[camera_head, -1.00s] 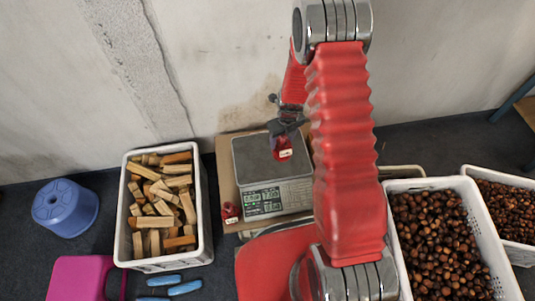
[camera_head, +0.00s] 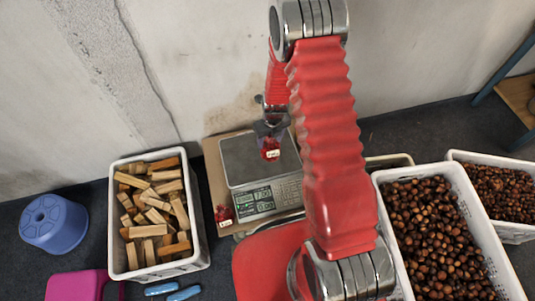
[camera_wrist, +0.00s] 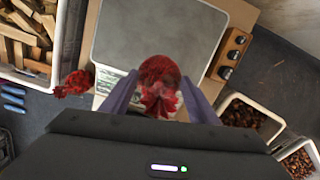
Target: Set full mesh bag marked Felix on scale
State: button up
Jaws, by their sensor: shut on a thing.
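My gripper (camera_head: 270,138) is shut on a red mesh bag (camera_head: 270,149) with a small white label; the writing is too small to read. The bag also shows between the two fingers in the wrist view (camera_wrist: 158,75). It is in front of the grey plate of the scale (camera_head: 240,165) in the head view; whether it touches the plate I cannot tell. The scale's display (camera_head: 253,200) is lit, with digits too small to read. A second red mesh bag (camera_head: 222,214) with a white label stands left of the scale, and shows in the wrist view (camera_wrist: 75,84).
A white crate of wood pieces (camera_head: 117,232) stands left of the scale. White crates of chestnuts (camera_head: 388,218) stand on the right. A blue stool (camera_head: 53,222), a pink object (camera_head: 78,286) and blue items (camera_head: 183,293) are at left. The wall is behind.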

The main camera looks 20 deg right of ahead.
aim_at(270, 147)
jog(key=shift+f, duration=2.5)
jog(key=shift+f, duration=2.05)
jog(key=shift+f, duration=0.1)
jog(key=o, duration=1.7)
jog(key=shift+s+d+r, duration=0.1)
jog(key=shift+s+r, duration=0.15)
jog(key=shift+r, duration=1.75)
jog(key=shift+s+d+r, duration=0.1)
jog(key=shift+s+r, duration=0.1)
jog(key=shift+r, duration=1.85)
jog(key=shift+s+r, duration=0.25)
jog(key=shift+r, duration=1.75)
